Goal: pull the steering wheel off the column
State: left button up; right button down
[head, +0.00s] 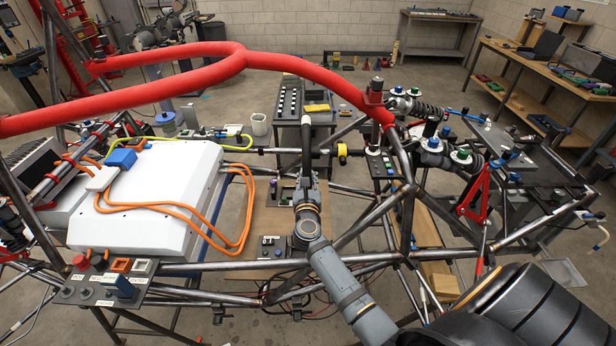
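I cannot make out a steering wheel in the head view. A yellow-and-black collar (342,153) sits on a tube near the middle of the chassis; I cannot tell whether it belongs to the steering column. A grey arm of mine comes in from the lower right and reaches up to the middle. Its gripper, my right one (306,150), shows as a narrow dark upright shape with a pale tip. Its fingers are not clearly separate, and I cannot tell whether it touches or holds anything. My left gripper is not in view.
A thick red tube (290,63) arches across the top of the chassis. A white box (150,205) with orange cables fills the left. A switch panel (95,287) is at lower left. Steel tubes cross around my arm. Workbenches (540,75) stand at the back right.

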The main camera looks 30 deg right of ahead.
jog(key=shift+w+a+r, duration=0.1)
jog(key=shift+a, duration=0.05)
jog(key=shift+w+a+r+b, duration=0.1)
jog(key=shift+w+a+b, duration=0.1)
jog(key=shift+w+a, duration=0.3)
jog(key=shift+w+a+r+b, duration=0.1)
jog(key=shift+w+a+b, duration=0.05)
jog(key=shift+a, duration=0.5)
